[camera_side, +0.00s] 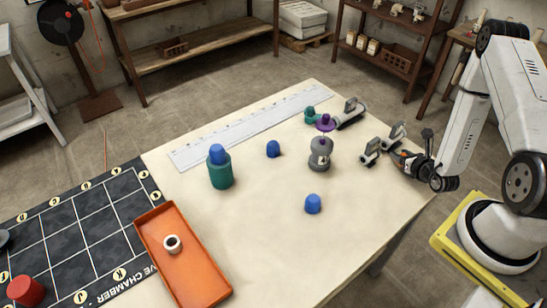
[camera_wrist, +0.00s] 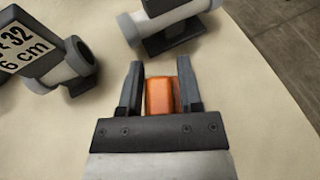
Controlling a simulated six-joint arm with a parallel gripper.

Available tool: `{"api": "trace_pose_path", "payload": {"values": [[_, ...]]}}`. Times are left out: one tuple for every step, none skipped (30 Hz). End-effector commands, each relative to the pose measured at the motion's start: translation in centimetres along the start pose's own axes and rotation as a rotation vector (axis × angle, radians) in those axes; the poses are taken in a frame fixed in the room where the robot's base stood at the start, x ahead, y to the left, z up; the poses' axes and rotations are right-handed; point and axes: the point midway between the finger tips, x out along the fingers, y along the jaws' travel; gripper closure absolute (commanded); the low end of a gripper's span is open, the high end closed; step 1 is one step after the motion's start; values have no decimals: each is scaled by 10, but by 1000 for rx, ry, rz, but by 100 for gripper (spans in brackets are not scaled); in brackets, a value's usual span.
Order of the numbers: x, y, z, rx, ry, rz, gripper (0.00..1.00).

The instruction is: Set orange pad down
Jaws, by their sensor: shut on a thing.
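The orange pad (camera_wrist: 159,97) shows in the wrist view as a small block between the two dark fingers of my gripper (camera_wrist: 160,66). The fingers are shut on it. In the side view my gripper (camera_side: 396,155) is low over the right edge of the pale table (camera_side: 270,235). The pad is hard to make out there. I cannot tell whether its underside touches the table.
Close ahead of my gripper stand two grey pipe fittings, one labelled (camera_wrist: 55,62), one plain (camera_wrist: 165,25). A grey valve body (camera_side: 320,154), blue caps (camera_side: 313,204), a green cylinder (camera_side: 220,172) and an orange tray (camera_side: 195,275) stand farther left. Front table is clear.

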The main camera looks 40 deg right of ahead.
Motion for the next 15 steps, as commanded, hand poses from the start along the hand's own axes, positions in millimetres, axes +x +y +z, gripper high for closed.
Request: {"api": "trace_pose_path", "payload": {"values": [[0,0,0,0,-1,0,100],[0,0,0,0,-1,0,100],[0,0,0,-1,-1,0,100],[0,0,0,-1,-1,0,100],[0,0,0,-1,-1,0,100],[0,0,0,-1,-1,0,100],[0,0,0,-1,-1,0,100],[0,0,0,-1,-1,0,100],[0,0,-1,-1,-1,0,100],[1,0,-1,-1,-1,0,100],[1,0,-2,-1,-1,0,100],[2,0,-3,-1,-1,0,100],[2,0,-3,-1,-1,0,52],[2,0,-2,-1,-2,0,42],[2,0,-2,-1,-2,0,29]]}}
